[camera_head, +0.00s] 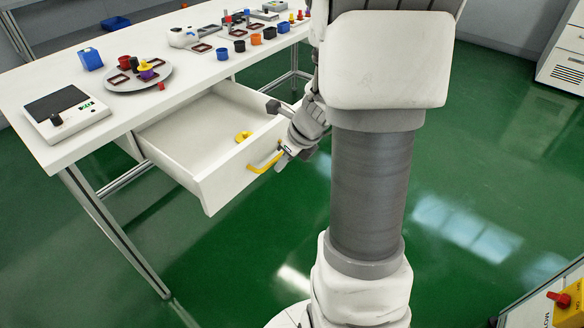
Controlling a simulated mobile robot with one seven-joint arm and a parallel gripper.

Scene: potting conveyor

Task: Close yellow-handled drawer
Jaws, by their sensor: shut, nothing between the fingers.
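The white drawer (222,182) under the white table is pulled out. Its yellow handle (265,161) is on the front face, at the right. A small yellow object (243,136) lies inside the drawer, near the front. My gripper (284,158) is at the drawer front, close beside the handle. It looks shut with nothing held. I cannot tell whether it touches the handle or the front face. My arm hides part of the area to the right.
The white table (30,92) carries a scale (63,112), a round grey tray (140,84), a blue box (90,59) and several small pots. Table legs stand below left. Green floor (480,130) is open to the right. A yellow box with a red button (567,303) is at lower right.

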